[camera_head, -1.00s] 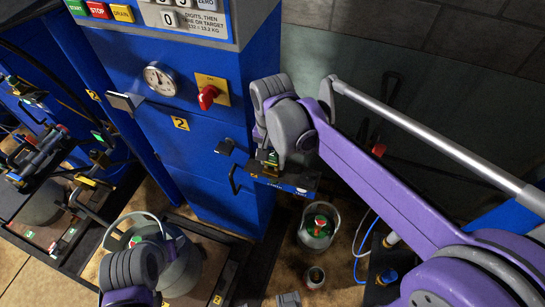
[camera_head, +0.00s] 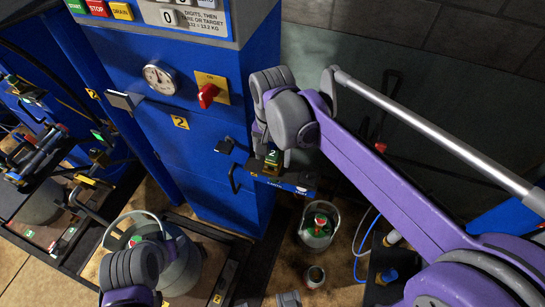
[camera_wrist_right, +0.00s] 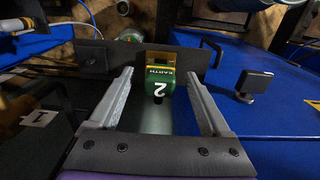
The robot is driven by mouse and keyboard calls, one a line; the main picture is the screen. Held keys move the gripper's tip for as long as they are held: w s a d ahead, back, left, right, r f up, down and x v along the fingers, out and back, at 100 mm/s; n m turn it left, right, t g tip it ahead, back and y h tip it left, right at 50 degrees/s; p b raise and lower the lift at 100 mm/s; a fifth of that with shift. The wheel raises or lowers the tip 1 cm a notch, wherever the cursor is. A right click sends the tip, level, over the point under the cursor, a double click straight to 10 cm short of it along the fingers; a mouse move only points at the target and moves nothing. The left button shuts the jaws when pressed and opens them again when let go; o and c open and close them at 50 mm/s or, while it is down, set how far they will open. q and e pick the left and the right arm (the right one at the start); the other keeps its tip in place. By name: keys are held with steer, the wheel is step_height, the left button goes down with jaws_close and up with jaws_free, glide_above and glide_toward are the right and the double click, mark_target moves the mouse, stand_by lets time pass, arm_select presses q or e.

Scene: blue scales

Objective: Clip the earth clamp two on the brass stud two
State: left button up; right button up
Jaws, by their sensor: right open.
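Earth clamp two, a green block marked "2" and "EARTH" (camera_wrist_right: 160,84) with a brass-yellow top, sits between the fingers of my right gripper (camera_wrist_right: 158,74) in the right wrist view. The fingers stand open, with a gap on each side of the clamp. In the head view the clamp (camera_head: 272,157) shows just below my right wrist, at the dark shelf on the blue cabinet's right side. I cannot make out brass stud two for certain. My left arm's grey and purple wrist shows at the bottom left, but its gripper fingers are not seen.
The blue cabinet (camera_head: 205,170) carries a gauge (camera_head: 160,78), a red knob (camera_head: 208,95) and a black handle (camera_head: 234,178). A dark plate on a post (camera_wrist_right: 253,82) stands right of my right gripper.

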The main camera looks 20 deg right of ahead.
step_height(320, 180, up, 9)
steer(key=shift+f+p, duration=0.1)
steer(key=shift+p, duration=0.2)
stand_by(0.7)
